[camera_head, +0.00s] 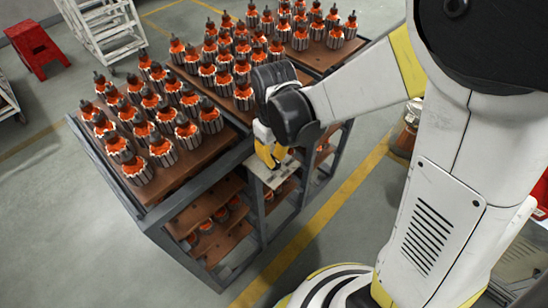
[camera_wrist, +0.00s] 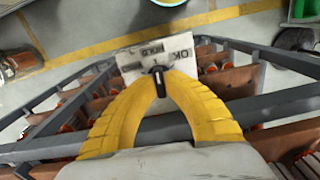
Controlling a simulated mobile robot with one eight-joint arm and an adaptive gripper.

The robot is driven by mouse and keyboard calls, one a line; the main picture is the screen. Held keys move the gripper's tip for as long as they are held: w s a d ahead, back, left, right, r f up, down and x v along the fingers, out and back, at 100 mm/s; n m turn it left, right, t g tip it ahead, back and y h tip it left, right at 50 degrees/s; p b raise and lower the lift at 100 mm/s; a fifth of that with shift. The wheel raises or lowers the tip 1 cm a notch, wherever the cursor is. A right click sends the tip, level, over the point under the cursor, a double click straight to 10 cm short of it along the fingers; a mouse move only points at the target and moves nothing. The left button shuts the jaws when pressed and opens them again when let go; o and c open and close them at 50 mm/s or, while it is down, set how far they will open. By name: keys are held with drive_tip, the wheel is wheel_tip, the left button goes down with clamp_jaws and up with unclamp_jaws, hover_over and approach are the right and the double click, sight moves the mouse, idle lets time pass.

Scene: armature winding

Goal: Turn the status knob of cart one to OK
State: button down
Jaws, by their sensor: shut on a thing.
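The cart (camera_head: 152,228) is a dark grey frame with brown shelves. A pale status plate (camera_head: 271,176) is fixed to its side. In the wrist view the plate (camera_wrist: 182,62) carries printed words; HOLD is in the middle and OK is at the right. The small black status knob (camera_wrist: 158,74) sits at the plate's near edge in this view, its pointer end pale toward the words, seemingly near HOLD. My gripper (camera_head: 269,158) has yellow fingers, closed around the knob from both sides. The fingers and my wrist hide the knob in the head view.
Several orange-and-grey armatures (camera_head: 162,151) stand on the cart's wooden top boards, close to my wrist. More lie on lower shelves. A red step stool (camera_head: 38,48) and white steps (camera_head: 104,32) stand at the back left. Floor beside the yellow line (camera_head: 310,240) is clear.

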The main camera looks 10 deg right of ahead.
sight(274, 158)
drive_tip(key=m+b, duration=0.2)
drive_tip(key=m, duration=0.3)
drive_tip(key=shift+f+m, duration=0.1)
drive_tip(key=shift+m, duration=0.3)
drive_tip(key=m+b, duration=0.1)
drive_tip(key=m, duration=0.4)
drive_tip(key=shift+b, duration=0.4)
drive_tip(key=shift+m, duration=0.4)
drive_tip(key=c, duration=1.5)
unclamp_jaws()
wheel_tip(274, 158, up, 12)
drive_tip(key=shift+r, duration=0.1)
